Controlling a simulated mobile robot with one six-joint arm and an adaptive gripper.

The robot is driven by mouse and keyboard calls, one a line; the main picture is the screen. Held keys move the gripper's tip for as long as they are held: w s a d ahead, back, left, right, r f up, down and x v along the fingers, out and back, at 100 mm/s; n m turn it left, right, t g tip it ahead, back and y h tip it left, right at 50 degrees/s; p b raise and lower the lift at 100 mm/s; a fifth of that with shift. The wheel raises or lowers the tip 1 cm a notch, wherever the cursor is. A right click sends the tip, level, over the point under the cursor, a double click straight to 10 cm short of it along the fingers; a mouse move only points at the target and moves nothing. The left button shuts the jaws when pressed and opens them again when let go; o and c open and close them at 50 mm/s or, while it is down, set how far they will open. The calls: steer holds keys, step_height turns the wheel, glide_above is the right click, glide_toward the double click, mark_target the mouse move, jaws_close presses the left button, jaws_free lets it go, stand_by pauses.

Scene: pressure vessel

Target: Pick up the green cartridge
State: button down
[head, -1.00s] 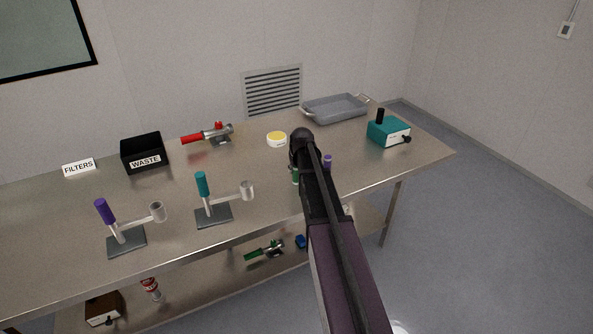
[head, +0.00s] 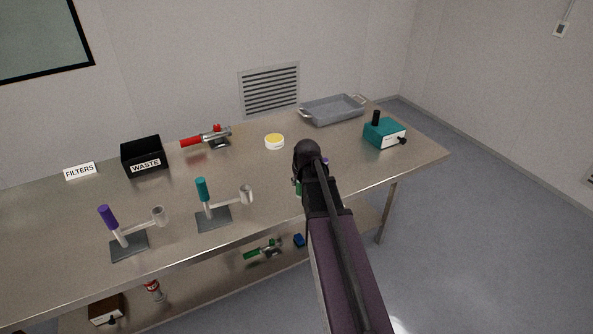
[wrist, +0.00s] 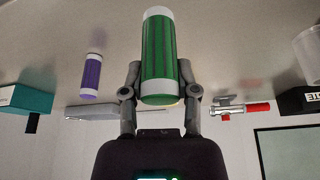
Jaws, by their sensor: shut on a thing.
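The green cartridge (wrist: 158,58) is a ribbed green cylinder with white end bands, large in the wrist view. My gripper (wrist: 160,90) is shut on it, with one finger on each side. In the head view only a sliver of the green cartridge (head: 298,187) shows left of my arm, which hides most of it and the gripper's fingers. From these views I cannot tell whether the cartridge touches the table.
A purple cartridge (wrist: 92,76) stands near the gripper. On the table (head: 270,185) are a teal-handled stand (head: 213,215), a purple-handled stand, a yellow-topped tub (head: 274,142), a WASTE box (head: 144,154), a grey tray (head: 333,110) and a teal box (head: 384,133).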

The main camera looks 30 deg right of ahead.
steer(key=s, duration=0.2)
steer(key=s+a, duration=0.1)
steer(key=s, duration=0.2)
steer(key=shift+s+a+r, duration=0.2)
steer(key=shift+s+r, duration=0.05)
steer(key=shift+s, duration=0.1)
stand_by(0.5)
